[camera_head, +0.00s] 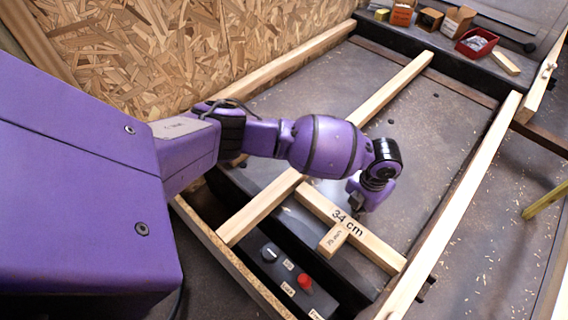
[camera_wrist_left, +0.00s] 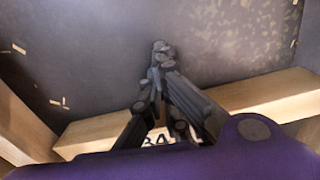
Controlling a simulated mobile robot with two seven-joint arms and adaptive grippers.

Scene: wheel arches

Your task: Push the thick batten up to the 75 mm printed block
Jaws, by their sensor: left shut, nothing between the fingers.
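A short wooden piece printed "34 cm" (camera_head: 372,246) lies between two long battens, the left one (camera_head: 262,208) and the right one (camera_head: 455,212). Which batten is the thick one I cannot tell for sure. A small printed block (camera_head: 333,239), its lettering small and looking like "75 mm", lies against the near side of the "34 cm" piece. My left gripper (camera_head: 357,211) is shut and empty, just beyond the "34 cm" piece, between the long battens. In the left wrist view its closed fingertips (camera_wrist_left: 162,47) are over dark bed; the "34 cm" piece (camera_wrist_left: 265,96) crosses behind them. My right gripper is out of view.
A control panel with a red button (camera_head: 304,281) sits at the near edge. A chipboard wall (camera_head: 170,40) rises at the back left. Small boxes (camera_head: 429,19) and a red bin (camera_head: 476,43) stand at the far right. The bed beyond my gripper is clear.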

